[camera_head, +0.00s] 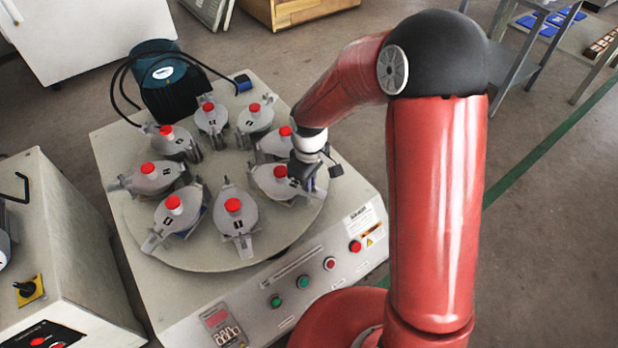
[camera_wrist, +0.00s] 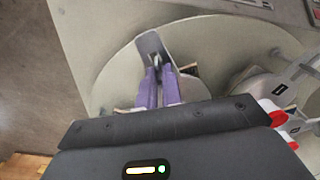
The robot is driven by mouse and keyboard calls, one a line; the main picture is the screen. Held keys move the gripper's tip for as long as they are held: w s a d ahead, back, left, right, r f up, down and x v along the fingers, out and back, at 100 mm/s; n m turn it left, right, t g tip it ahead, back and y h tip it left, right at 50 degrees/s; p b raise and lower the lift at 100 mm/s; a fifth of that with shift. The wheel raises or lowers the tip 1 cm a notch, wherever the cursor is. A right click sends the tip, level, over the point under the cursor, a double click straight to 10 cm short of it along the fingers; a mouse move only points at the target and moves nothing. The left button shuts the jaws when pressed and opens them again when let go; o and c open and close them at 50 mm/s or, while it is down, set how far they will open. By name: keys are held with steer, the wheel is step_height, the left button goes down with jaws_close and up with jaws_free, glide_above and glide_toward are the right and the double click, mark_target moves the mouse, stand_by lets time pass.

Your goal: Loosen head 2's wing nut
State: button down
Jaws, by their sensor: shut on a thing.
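The testing machine's round turntable (camera_head: 215,258) carries several grey heads with red knobs. My gripper (camera_head: 306,172) is at the outer end of the right-hand head (camera_head: 277,184); the number on that head is too small to read surely. In the wrist view, the purple fingers of my gripper (camera_wrist: 160,84) point at a grey metal bracket (camera_wrist: 152,44) at the turntable's rim. They are close together, shut on the wing nut by that bracket. The fingers mostly hide the wing nut, and its turn angle cannot be told.
Neighbouring heads (camera_head: 235,222) stand close by on the turntable. A dark motor (camera_head: 168,85) with cables stands at the machine's back. The front panel has buttons (camera_head: 303,282) and a display (camera_head: 227,333). Another machine (camera_head: 65,260) stands at left.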

steer(key=shift+n+p, duration=0.3)
steer(key=shift+n, duration=0.7)
steer(key=c, duration=1.6)
jaws_free()
steer(key=shift+o, duration=0.2)
steer(key=shift+r, duration=0.1)
step_height(320, 180, up, 8)
steer(key=shift+f+p, duration=0.15)
steer(key=shift+p, duration=0.25)
